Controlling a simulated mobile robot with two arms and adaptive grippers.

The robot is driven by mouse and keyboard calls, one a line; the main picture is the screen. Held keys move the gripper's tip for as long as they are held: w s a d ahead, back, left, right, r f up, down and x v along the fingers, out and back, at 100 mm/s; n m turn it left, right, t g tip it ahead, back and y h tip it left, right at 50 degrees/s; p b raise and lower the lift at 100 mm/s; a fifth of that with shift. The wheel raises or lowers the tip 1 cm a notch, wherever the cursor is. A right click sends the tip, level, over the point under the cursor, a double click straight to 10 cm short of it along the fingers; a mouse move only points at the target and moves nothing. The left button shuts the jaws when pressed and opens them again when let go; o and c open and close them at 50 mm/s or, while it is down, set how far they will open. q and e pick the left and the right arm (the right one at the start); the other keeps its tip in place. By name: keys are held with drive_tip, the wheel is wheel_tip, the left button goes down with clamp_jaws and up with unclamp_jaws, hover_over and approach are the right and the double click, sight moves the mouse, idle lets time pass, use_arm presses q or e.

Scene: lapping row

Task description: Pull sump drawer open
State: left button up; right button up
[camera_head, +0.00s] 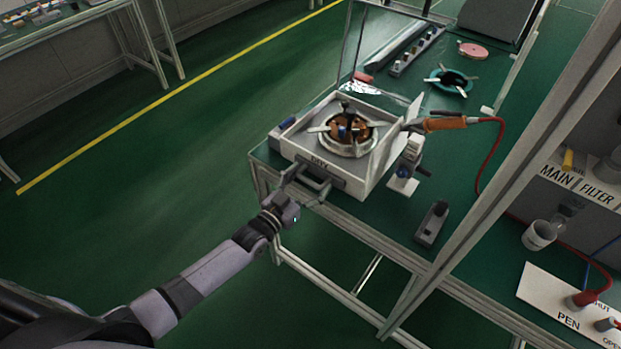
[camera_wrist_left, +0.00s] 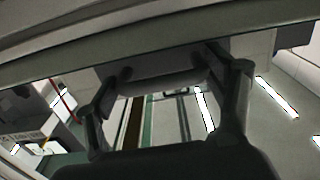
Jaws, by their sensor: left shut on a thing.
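The sump drawer (camera_head: 345,178) is at the front of a white square lapping machine (camera_head: 372,165) on the green bench, and its front bears a dark label. A grey bar handle (camera_head: 318,187) stands out from that front. My left gripper (camera_head: 305,182) reaches in from the lower left and is shut on the handle. In the left wrist view, the handle (camera_wrist_left: 160,84) crosses between the two dark fingers of my left gripper (camera_wrist_left: 168,78). I cannot tell whether the drawer is shut or slightly out. My right gripper is not in view.
The green bench (camera_head: 345,205) has a grey frame, and a slanted post (camera_head: 510,175) crosses the right side. An orange-handled tool (camera_head: 445,124) with a red hose lies by the machine. A small grey device (camera_head: 432,222) stands to its right. The floor (camera_head: 150,190) at left is clear.

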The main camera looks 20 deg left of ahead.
use_arm(q)
drive_tip(key=p+v, duration=0.4)
drive_tip(key=v, duration=0.8)
drive_tip(key=shift+r, duration=0.1)
drive_tip(key=o, duration=1.3)
drive_tip(key=shift+o, duration=0.6)
drive_tip(key=shift+d, duration=0.1)
drive_tip(key=v, duration=1.2)
